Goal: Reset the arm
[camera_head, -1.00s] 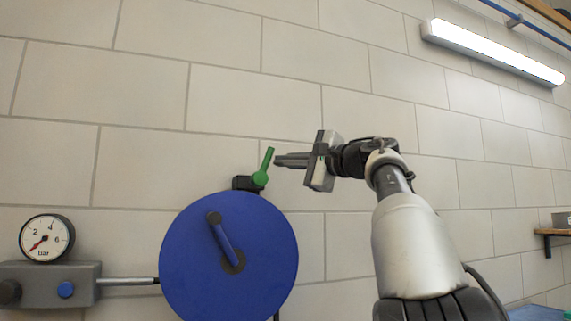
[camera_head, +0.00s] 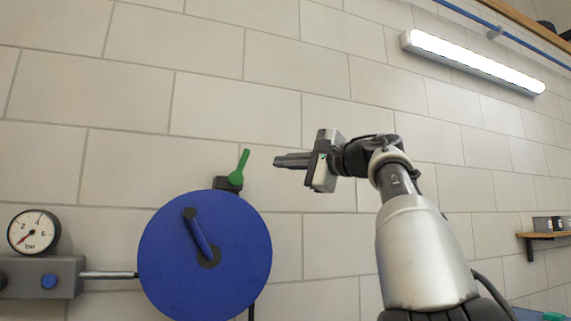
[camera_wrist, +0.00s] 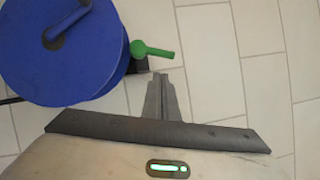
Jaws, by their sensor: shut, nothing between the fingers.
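My gripper (camera_head: 277,162) is shut and empty, raised in front of the tiled wall and pointing left in the head view. Its closed fingers (camera_wrist: 161,80) also show in the wrist view. The green lever (camera_head: 240,167) on its dark valve body is to the left of the fingertips, with a gap between them in the head view. In the wrist view the green lever (camera_wrist: 152,50) lies just beyond the fingertips. The blue round disc (camera_head: 170,260) with a blue crank handle (camera_head: 197,235) is below and left of my gripper.
A pressure gauge (camera_head: 33,231) sits on a grey block (camera_head: 45,277) with a blue knob at the far left. A lit lamp (camera_head: 475,62) is on the wall at upper right. A shelf (camera_head: 545,236) with small items is at the right. The wall around my gripper is bare.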

